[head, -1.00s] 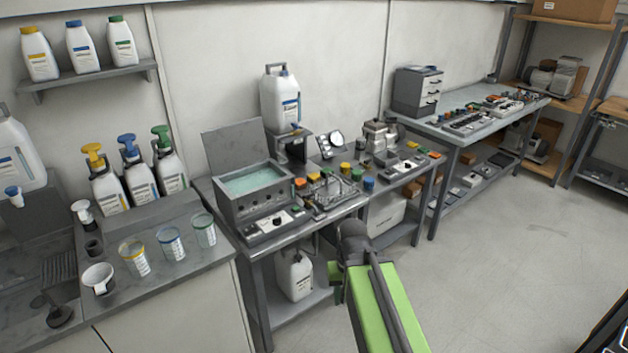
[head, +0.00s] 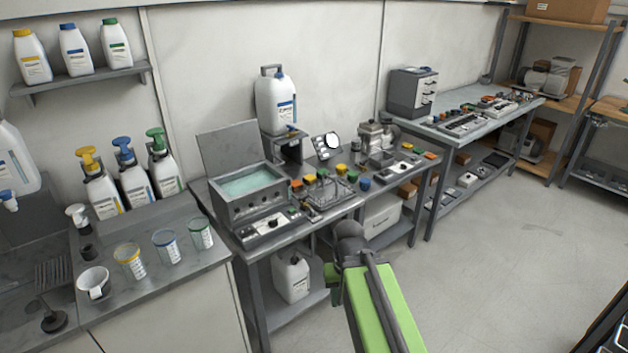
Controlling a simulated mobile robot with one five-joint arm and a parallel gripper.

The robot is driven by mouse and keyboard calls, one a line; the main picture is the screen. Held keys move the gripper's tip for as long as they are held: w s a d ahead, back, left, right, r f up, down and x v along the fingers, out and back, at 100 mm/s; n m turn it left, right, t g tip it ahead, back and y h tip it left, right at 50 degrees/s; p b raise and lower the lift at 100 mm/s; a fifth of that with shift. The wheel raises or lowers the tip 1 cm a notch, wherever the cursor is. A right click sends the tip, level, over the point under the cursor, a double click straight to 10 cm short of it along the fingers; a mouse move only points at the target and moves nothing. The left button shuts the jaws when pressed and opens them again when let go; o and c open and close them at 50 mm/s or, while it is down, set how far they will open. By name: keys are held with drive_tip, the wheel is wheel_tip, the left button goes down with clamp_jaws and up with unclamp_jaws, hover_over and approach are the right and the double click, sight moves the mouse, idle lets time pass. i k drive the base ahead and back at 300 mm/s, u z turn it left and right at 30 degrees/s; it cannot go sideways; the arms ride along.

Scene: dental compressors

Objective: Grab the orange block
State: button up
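A small orange block-like piece (head: 430,155) lies at the right end of the middle workbench, near its edge. Another small orange piece (head: 297,184) sits farther left, beside the open grey bath. They are too small to tell which is the block. My arm, with a green link, reaches up from the bottom centre. Its dark end, my gripper (head: 349,232), is in front of the bench and apart from both orange pieces. Its fingers cannot be made out.
The middle workbench (head: 327,219) carries a grey bath (head: 252,208) with a raised lid, a white canister (head: 276,103) and several coloured caps. A second bench (head: 450,129) stands behind right. Cups line the left counter (head: 185,262). Floor (head: 490,250) at right is clear.

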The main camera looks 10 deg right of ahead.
sight(297, 186)
drive_tip(key=k, duration=1)
drive_tip(key=z, duration=0.15)
drive_tip(key=i, duration=2.05)
drive_tip(key=u, duration=3.8)
drive_tip(key=k, duration=0.3)
drive_tip(key=u, duration=0.35)
